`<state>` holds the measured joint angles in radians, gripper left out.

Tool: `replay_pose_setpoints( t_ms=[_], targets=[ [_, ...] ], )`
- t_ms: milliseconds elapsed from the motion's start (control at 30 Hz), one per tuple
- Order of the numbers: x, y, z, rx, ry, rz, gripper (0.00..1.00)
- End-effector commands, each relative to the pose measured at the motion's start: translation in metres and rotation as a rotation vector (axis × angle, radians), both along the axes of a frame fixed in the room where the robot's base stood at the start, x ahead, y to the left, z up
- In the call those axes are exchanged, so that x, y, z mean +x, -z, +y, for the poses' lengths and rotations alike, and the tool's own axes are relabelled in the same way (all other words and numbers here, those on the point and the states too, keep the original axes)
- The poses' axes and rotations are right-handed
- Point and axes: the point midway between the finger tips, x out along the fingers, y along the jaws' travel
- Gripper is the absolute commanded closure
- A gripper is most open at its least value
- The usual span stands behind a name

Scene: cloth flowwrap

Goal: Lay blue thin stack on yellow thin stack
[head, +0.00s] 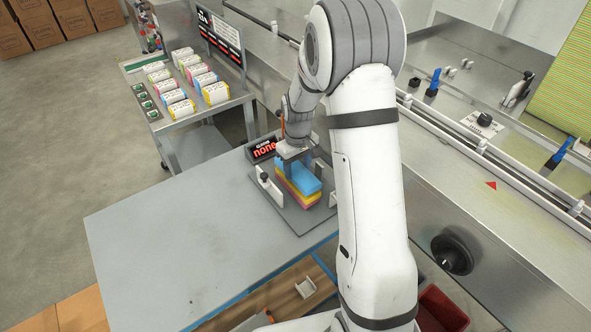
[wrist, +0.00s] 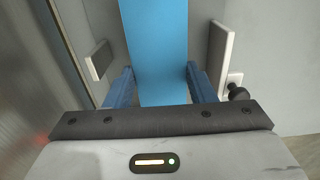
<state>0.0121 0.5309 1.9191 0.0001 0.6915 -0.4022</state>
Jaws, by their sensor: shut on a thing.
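The blue thin stack (head: 306,179) is at the top of a small pile on a grey plate, in the head view. The yellow thin stack (head: 312,199) shows below it, with a pink layer (head: 291,191) also visible in the pile. My gripper (head: 292,158) is at the far end of the blue stack. In the wrist view the blue stack (wrist: 158,55) runs between my two blue fingers (wrist: 160,88), and the gripper is shut on it. Whether the blue stack touches the yellow one is hard to tell.
The grey plate (head: 268,197) has upright white guides and a black knob beside the pile. A display reading "none" (head: 264,149) stands behind it. The table (head: 180,240) is clear to the left. A cart (head: 182,125) holds several wrapped packs. A conveyor runs along the right.

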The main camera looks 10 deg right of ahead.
Motion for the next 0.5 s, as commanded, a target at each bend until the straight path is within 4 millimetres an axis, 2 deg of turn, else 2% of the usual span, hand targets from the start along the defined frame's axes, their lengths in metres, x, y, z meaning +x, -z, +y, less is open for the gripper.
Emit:
replay_pose_setpoints(
  t_ms=[100,433,467,500],
  targets=[
    [-0.0004,0.0126,0.0003,0.001,0.0,0.001,0.71],
    [-0.0001,0.0172,0.0006,0.0,-0.001,0.0,0.71],
    [-0.0001,0.0161,0.0006,0.0,-0.001,0.0,0.49],
    [-0.0002,0.0155,0.0007,0.0,-0.001,0.0,0.45]
  ],
)
